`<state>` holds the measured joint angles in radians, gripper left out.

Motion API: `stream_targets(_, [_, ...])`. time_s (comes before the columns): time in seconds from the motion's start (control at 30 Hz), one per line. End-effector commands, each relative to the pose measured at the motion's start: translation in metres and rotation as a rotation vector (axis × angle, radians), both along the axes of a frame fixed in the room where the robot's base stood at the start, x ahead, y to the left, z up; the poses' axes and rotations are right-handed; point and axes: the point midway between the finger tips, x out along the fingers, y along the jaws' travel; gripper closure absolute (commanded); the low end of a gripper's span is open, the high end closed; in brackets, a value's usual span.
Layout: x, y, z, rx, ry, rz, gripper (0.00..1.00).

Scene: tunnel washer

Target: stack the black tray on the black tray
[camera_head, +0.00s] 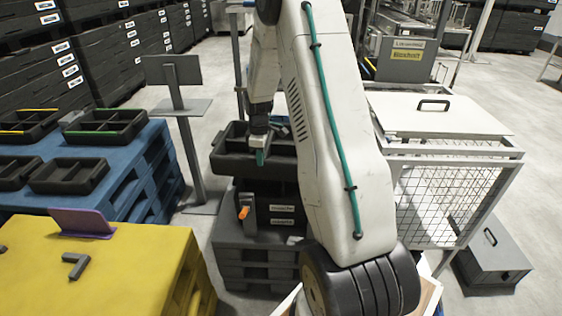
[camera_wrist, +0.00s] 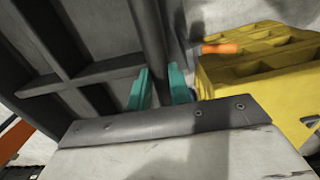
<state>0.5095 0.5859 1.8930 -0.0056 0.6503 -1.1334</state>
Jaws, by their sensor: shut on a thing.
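My gripper (camera_head: 261,156) is shut on the near wall of a divided black tray (camera_head: 232,165) in the head view. In the wrist view its teal fingertips (camera_wrist: 161,92) pinch the dark tray wall, and the tray's dividers (camera_wrist: 80,75) spread to the left. The held tray is over a dark stack (camera_head: 270,203) with white labels on grey pallets. I cannot tell whether it touches the stack. More black trays, one with a green edge (camera_head: 105,126) and a plain one (camera_head: 68,176), lie on the blue pallets at left. My arm hides part of the held tray's right side.
A yellow pallet block (camera_head: 95,270) with a purple piece (camera_head: 82,222) stands at front left. An orange-handled part (camera_head: 243,213) sits before the stack. A grey sign post (camera_head: 185,120) stands at left and a white-lidded wire cage (camera_head: 445,160) at right. Tall crate stacks line the back.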

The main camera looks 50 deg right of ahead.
Motion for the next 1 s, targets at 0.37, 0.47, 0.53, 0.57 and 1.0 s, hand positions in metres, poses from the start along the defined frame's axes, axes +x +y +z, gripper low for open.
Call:
stream_targets(0.37, [-0.044,-0.054,-0.03,-0.005,-0.001,0.079,1.0])
stream_targets(0.47, [-0.044,-0.054,-0.035,-0.004,0.0,0.08,1.0])
stream_targets(0.53, [-0.044,-0.054,-0.039,-0.005,-0.001,0.08,1.0])
stream_targets(0.57, [-0.044,-0.054,-0.041,-0.005,-0.001,0.08,1.0])
stream_targets(1.0, [-0.044,-0.053,-0.076,-0.005,-0.001,0.079,1.0])
